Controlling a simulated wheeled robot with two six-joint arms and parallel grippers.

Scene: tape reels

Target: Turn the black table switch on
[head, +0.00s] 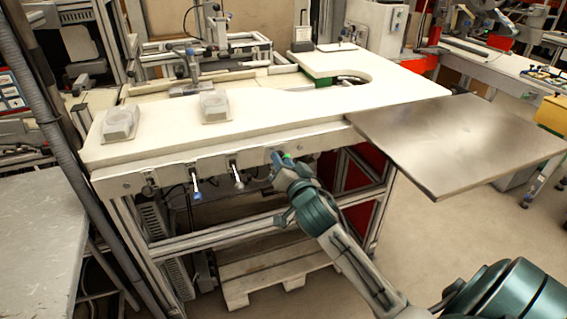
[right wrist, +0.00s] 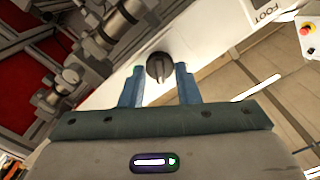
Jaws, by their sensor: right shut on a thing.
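The black table switch (right wrist: 158,69) is a round dark knob on the pale front panel of the white table, seen in the right wrist view. My right gripper (right wrist: 160,73) has its two blue fingers on either side of the knob and is shut on it. In the head view my right gripper (head: 283,160) is at the table's front edge, and the switch is hidden behind it. Which way the knob is turned is hard to tell. My left gripper is not in view.
The white table (head: 290,103) carries two clear trays (head: 120,122) at its left. Two small levers (head: 196,184) hang under its front edge, left of my gripper. A metal plate (head: 465,140) sticks out at the right. A wooden pallet (head: 275,275) lies below.

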